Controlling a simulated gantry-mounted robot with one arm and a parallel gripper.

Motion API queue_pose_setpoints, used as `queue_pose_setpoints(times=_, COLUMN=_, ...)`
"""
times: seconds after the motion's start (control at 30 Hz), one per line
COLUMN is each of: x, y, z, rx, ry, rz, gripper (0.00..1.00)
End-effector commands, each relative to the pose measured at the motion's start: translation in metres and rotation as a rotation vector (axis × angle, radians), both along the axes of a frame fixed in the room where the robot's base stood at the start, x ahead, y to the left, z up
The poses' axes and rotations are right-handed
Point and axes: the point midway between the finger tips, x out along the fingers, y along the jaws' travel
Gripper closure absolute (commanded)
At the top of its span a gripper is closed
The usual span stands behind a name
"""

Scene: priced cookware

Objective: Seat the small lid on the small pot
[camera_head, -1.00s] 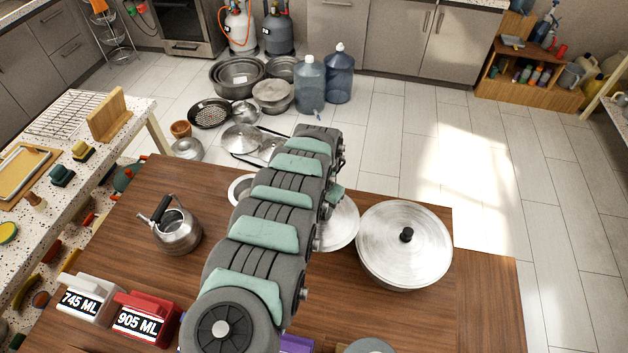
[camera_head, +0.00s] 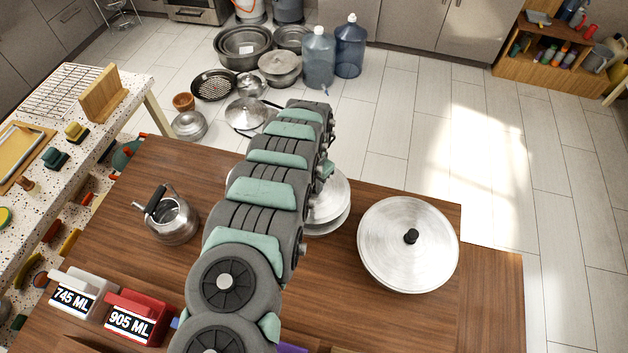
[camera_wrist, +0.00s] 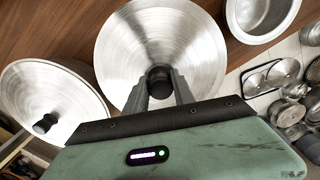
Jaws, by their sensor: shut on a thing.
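My gripper (camera_wrist: 160,84) is shut on the black knob of a round silver lid (camera_wrist: 133,48), seen from above in the wrist view. In the head view my arm hides the gripper and part of this lid (camera_head: 328,203). A second round metal edge (camera_head: 332,229) shows just below the lid there; I cannot tell what it belongs to. An open, empty silver pot (camera_wrist: 264,37) stands at the upper right of the wrist view, beside the lid and apart from it. In the head view my arm hides nearly all of that pot.
A large pot with its black-knobbed lid on (camera_head: 408,262) stands on the wooden table (camera_head: 340,300) to the right. A kettle (camera_head: 172,222), a white 745 ML tag (camera_head: 78,293) and a red 905 ML tag (camera_head: 135,318) are on the left. More cookware lies on the floor behind.

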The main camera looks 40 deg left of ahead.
Motion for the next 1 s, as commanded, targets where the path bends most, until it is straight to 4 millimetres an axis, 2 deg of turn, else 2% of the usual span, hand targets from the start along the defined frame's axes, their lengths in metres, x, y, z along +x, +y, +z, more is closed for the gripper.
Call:
queue_pose_setpoints(times=0.53, x=0.001, y=0.001, z=-0.043, rx=0.002, ry=-0.002, rz=-0.001, gripper=1.00)
queue_pose_setpoints(times=1.0, x=0.000, y=0.000, z=-0.048, rx=0.001, ry=0.000, rz=-0.001, gripper=1.00)
